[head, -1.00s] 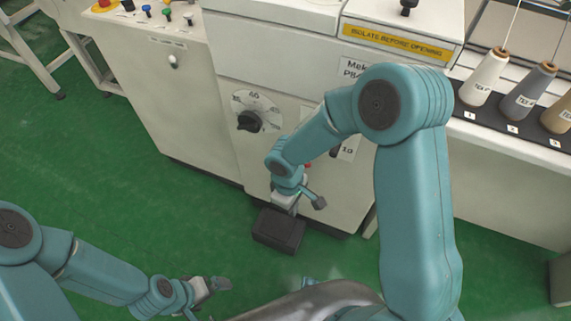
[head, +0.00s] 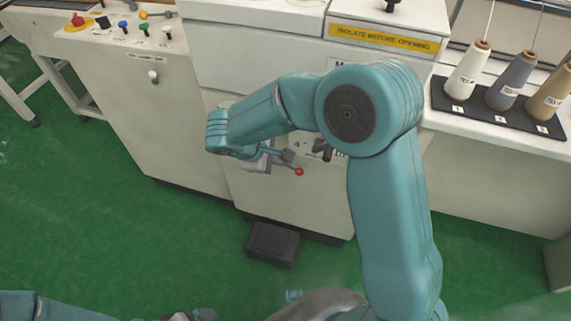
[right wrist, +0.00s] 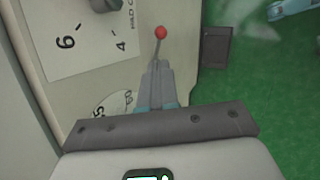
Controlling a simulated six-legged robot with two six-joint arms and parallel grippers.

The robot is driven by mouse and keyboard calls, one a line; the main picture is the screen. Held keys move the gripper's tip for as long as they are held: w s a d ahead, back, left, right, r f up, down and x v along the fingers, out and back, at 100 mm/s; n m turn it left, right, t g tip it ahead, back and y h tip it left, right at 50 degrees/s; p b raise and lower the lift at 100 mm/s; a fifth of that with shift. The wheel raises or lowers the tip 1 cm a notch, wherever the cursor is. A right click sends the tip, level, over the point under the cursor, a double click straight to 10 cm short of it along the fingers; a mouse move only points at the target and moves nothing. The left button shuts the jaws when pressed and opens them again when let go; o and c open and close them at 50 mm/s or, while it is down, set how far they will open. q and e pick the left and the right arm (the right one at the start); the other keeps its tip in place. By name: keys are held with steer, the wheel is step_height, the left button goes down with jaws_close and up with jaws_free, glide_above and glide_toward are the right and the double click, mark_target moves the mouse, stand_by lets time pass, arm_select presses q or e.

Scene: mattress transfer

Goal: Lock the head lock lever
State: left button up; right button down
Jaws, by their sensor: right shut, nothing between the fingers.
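A lever with a red ball end (head: 299,171) is on the white machine's front panel. It also shows in the right wrist view (right wrist: 160,32), where its thin rod runs back to my fingertips. My right gripper (head: 282,157) is shut and empty, close to the lever; I cannot tell whether it touches. Its fingers show in the right wrist view (right wrist: 158,75), in line with the rod. My forearm hides part of the panel and the dial. My left gripper (head: 192,316) is cut off at the bottom edge, so its opening cannot be read.
The machine (head: 268,200) has a second, black handle (head: 321,148) to the right of the red ball. A black box (head: 273,244) sits on the green floor below the panel. Yarn cones (head: 467,70) stand on a bench at right.

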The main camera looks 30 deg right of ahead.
mark_target(298, 171)
steer(key=b+x, duration=0.1)
steer(key=x, duration=1.2)
steer(key=shift+f, duration=0.25)
arm_select(q)
steer(key=shift+d+f, duration=0.1)
steer(key=shift+f, duration=0.55)
